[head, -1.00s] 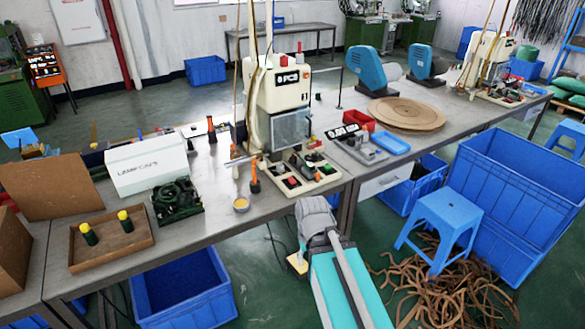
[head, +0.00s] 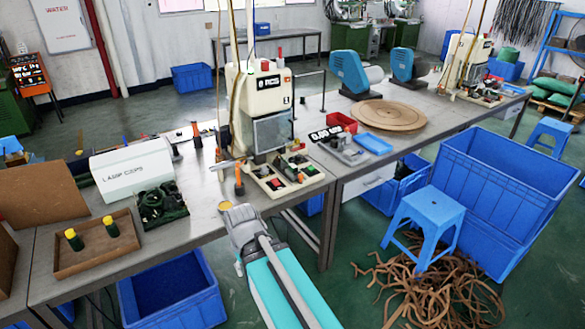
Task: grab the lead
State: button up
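A dark green coiled cable, which looks like the lead (head: 160,203), lies in a small dark tray on the near table, left of the moulding machine. Its ends cannot be made out. My arm reaches up from the bottom middle, its grey joint in front of the table's near edge, right of and nearer than the coil. The moulding machine (head: 258,95) stands on the table, with a base plate of coloured parts in front.
A brown tray (head: 90,258) with two yellow-topped green pieces and a white lamp-caps box (head: 133,170) flank the coil. A small yellow cup (head: 225,206) sits near the table edge. Blue crates (head: 175,300) stand below. A stool (head: 425,215) and tangled brown strips (head: 440,290) are right.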

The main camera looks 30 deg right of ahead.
aim_at(294, 167)
jog(key=u, duration=0.1)
jog(key=i, duration=1)
jog(key=z, duration=0.05)
